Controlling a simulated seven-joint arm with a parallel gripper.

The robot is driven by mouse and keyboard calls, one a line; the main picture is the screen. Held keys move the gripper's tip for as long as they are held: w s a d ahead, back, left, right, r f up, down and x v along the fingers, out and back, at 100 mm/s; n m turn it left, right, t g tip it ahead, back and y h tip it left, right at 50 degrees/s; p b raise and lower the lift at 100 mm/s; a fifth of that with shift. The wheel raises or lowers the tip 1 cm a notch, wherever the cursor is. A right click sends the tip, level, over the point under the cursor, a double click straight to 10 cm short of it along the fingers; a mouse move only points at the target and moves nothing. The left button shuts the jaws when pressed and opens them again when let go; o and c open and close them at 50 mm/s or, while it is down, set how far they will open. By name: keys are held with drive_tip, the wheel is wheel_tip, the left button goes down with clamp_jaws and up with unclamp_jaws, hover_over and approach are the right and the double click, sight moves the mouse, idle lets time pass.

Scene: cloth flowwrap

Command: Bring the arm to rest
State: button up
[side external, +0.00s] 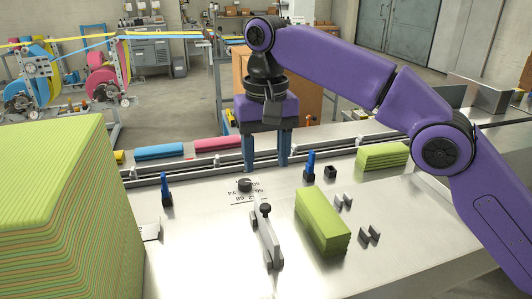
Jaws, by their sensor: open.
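My purple arm reaches in from the right in the side external view. My gripper (265,165) points straight down with its two blue fingers apart and nothing visible between them. It appears above the back part of the steel table (190,265), near the rails. I cannot tell exactly how high the fingertips are above the surface. A green folded cloth stack (322,222) lies on the table to the right and nearer the camera, apart from the gripper.
A large green striped stack (50,200) fills the left foreground. A grey clamp-like fixture (267,237), a dark knob (245,185), blue-topped posts (166,190) and small grey brackets (370,237) stand on the table. Blue (160,151) and pink (217,144) packs and another green stack (383,157) lie along the rails.

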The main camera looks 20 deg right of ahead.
drive_tip(key=shift+s, duration=0.1)
idle(0.3)
drive_tip(key=s+d+f+n+y, duration=0.25)
drive_tip(key=s+d+n, duration=0.45)
drive_tip(key=s+d, duration=0.4)
drive_tip(key=s+d+f+n+y, duration=0.1)
drive_tip(key=s+d+f+n, duration=0.3)
drive_tip(key=s+d+n, duration=0.7)
drive_tip(key=s+d+f+m+h, duration=0.1)
drive_tip(key=s+d+f+m, duration=0.1)
drive_tip(key=d, duration=0.4)
drive_tip(key=s+d+f+m+h, duration=0.2)
drive_tip(key=s+d+f+m, duration=0.1)
drive_tip(key=s+d, duration=0.3)
drive_tip(key=shift+s+d+f, duration=0.25)
drive_tip(key=shift+d+f, duration=0.1)
drive_tip(key=shift+f, duration=0.3)
